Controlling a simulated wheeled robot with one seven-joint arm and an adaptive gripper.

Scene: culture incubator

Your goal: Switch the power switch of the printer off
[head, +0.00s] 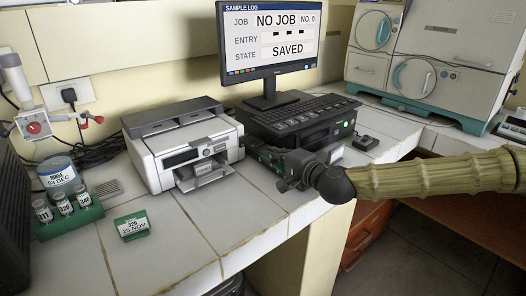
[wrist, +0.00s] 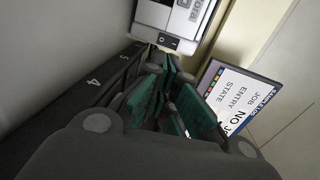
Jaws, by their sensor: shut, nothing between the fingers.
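The white and grey printer (head: 188,158) stands on the tiled counter left of the monitor. In the wrist view the printer (wrist: 178,14) is at the top, and its dark power switch (wrist: 168,41), marked with small white symbols, is on the face toward me. Which side of the switch is pressed I cannot tell. My gripper (head: 257,151) is beside the printer's right side in the head view. In the wrist view my gripper (wrist: 171,64) has its fingers together and empty, with the tips just short of the switch. Whether they touch it is unclear. The switch is hidden in the head view.
A monitor (head: 265,37) reading "NO JOB" and a keyboard (head: 300,114) on a black box (head: 322,134) are right of the printer. The front counter tiles (head: 195,240) are clear.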

